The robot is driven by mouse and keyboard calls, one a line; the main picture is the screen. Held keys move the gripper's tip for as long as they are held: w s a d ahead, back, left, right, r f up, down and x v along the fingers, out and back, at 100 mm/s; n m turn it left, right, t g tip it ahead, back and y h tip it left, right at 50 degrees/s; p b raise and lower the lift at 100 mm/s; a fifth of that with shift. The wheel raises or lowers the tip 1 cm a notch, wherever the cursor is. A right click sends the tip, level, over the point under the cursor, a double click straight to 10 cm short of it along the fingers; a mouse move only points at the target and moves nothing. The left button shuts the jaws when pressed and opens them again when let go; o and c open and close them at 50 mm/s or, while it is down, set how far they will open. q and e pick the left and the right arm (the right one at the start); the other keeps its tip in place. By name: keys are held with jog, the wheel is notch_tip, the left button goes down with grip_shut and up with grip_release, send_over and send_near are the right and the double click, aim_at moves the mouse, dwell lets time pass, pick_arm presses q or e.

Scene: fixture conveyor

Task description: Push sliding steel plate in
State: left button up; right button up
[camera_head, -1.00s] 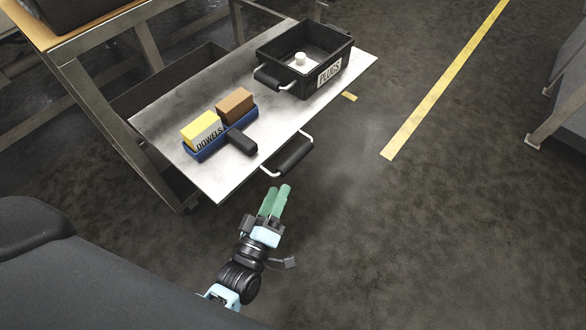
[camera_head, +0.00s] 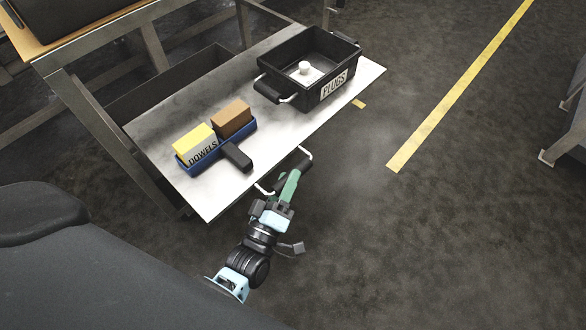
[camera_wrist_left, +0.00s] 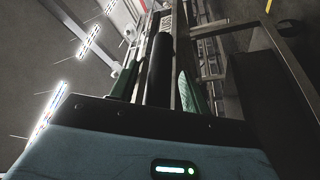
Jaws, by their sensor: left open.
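The sliding steel plate (camera_head: 285,128) sticks out from under the bench on the left in the head view. A black-gripped handle with pale metal ends (camera_head: 300,160) is on its front edge. My left gripper (camera_head: 288,184) is at this handle, and its green fingers overlap the grip in the head view. In the left wrist view the green fingers stand apart, with the dark handle bar (camera_wrist_left: 160,68) showing between them. The gripper is open; whether a finger touches the bar I cannot tell. My right gripper is out of view.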

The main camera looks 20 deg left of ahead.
aim_at(210, 109)
pick_arm(q)
jog(key=shift+w, duration=0.25)
jog(key=shift+s+r, duration=0.1)
jog(key=shift+c, duration=0.6)
grip_shut()
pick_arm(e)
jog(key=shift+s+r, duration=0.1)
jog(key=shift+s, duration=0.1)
pick_arm(q)
jog(key=shift+a, duration=0.1)
